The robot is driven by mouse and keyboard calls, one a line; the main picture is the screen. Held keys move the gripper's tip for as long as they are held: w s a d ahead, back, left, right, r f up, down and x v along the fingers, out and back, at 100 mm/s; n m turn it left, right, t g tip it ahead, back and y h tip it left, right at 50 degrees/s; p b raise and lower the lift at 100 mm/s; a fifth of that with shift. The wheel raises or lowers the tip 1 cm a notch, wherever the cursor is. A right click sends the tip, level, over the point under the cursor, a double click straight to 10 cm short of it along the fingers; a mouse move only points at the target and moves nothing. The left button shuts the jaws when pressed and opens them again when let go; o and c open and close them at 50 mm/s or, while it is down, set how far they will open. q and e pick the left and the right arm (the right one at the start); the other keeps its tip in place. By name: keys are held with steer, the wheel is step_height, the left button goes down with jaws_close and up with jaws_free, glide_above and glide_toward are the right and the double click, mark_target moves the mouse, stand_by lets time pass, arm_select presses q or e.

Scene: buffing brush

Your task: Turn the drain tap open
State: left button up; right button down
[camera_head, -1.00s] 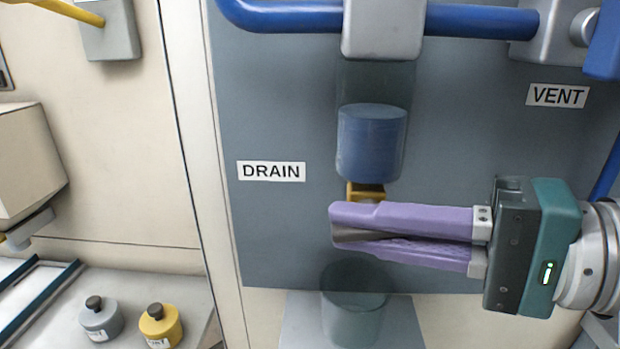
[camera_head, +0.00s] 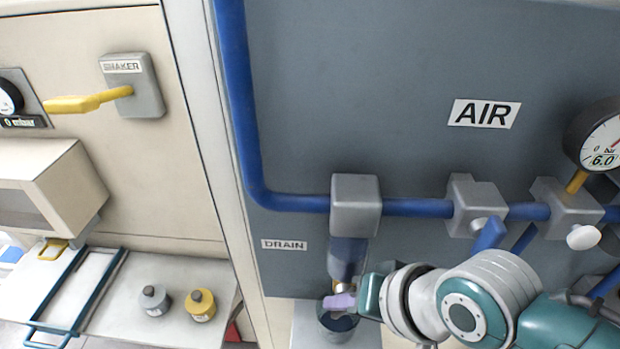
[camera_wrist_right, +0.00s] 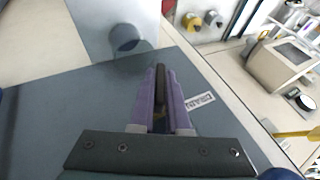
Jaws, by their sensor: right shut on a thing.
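The DRAIN label (camera_head: 284,245) is on the grey panel, left of a blue cylinder (camera_head: 348,257) hanging below a grey pipe block (camera_head: 355,205). The drain tap is at the cylinder's lower end, mostly hidden by my right gripper (camera_head: 338,301). The purple fingers are just above a dark open cup (camera_head: 338,322). In the right wrist view the fingers (camera_wrist_right: 160,85) are shut on a narrow dark, brownish piece, which I take to be the tap handle. The DRAIN label (camera_wrist_right: 200,101) shows beside them. My left gripper is not in view.
A blue pipe (camera_head: 250,130) runs down and right through pipe blocks. A pressure gauge (camera_head: 598,140) is at the right. A yellow SHAKER lever (camera_head: 90,102) is at the left. Grey (camera_head: 154,300) and yellow (camera_head: 201,305) weights stand on the left shelf.

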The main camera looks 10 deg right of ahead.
steer(key=shift+w+a+r+h+p, duration=0.1)
steer(key=shift+w+r+h+p, duration=0.05)
steer(key=shift+r+h+p, duration=0.25)
steer(key=shift+f+n+g+h+p, duration=0.2)
steer(key=shift+n+g+h+p, duration=0.15)
steer(key=shift+h, duration=0.35)
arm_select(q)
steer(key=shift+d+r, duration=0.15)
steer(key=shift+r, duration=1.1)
arm_select(e)
steer(key=shift+f+n+g+h, duration=0.1)
steer(key=shift+n+g+h, duration=0.1)
steer(key=shift+h, duration=0.45)
steer(key=shift+f+n+g+h, duration=0.1)
steer(key=shift+g+h, duration=0.05)
steer(key=shift+h, duration=0.5)
steer(key=shift+d, duration=0.2)
steer(key=c, duration=0.9)
jaws_free()
